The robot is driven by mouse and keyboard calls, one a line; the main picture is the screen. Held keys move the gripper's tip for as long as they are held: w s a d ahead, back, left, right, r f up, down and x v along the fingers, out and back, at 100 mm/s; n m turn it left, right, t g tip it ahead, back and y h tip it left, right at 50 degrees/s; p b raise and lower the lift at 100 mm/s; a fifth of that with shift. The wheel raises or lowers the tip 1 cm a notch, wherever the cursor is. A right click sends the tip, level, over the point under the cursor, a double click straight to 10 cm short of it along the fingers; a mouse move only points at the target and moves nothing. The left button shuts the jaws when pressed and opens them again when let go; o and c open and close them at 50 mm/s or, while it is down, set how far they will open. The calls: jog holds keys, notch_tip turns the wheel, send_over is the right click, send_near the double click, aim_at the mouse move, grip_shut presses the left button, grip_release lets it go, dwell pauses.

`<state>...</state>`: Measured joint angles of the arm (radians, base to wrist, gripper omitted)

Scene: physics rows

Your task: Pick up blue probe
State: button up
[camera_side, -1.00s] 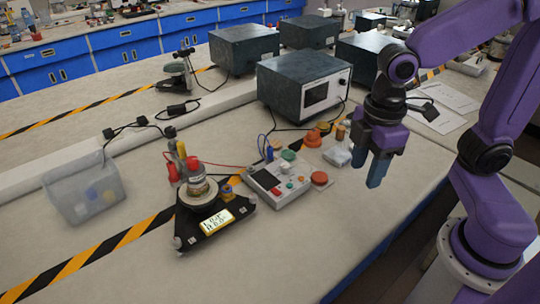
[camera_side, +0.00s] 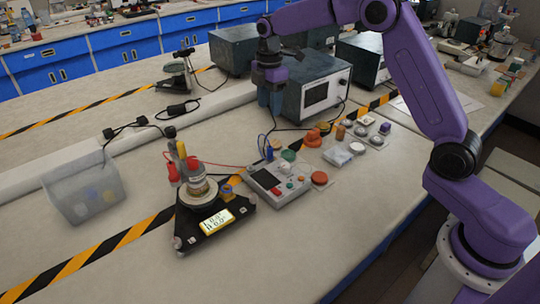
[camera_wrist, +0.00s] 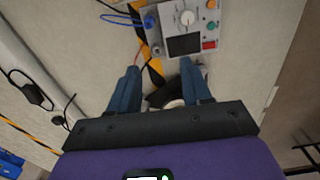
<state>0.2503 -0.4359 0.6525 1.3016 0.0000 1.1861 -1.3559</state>
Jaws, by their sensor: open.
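The blue probe (camera_side: 268,152) stands at the back left edge of the grey control box (camera_side: 280,182), with a thin blue wire beside it. In the wrist view the blue probe (camera_wrist: 149,22) shows at the top, beyond the fingertips and left of the middle. My gripper (camera_side: 269,106) is above the bench, up and behind the probe in the side view, close to a dark instrument box. In the wrist view my gripper (camera_wrist: 162,72) has its two blue fingers apart with nothing held between them.
Orange and green knobs stand to the right. A dark instrument box (camera_side: 300,88) stands behind. The front bench is clear.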

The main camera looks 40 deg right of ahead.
aim_at(270, 147)
jog(key=f, duration=0.6)
jog(key=w+d+f, duration=0.1)
jog(key=f, duration=0.5)
jog(key=w+d+f, duration=0.1)
jog(key=f, duration=0.5)
jog(key=shift+f, duration=0.1)
grip_shut()
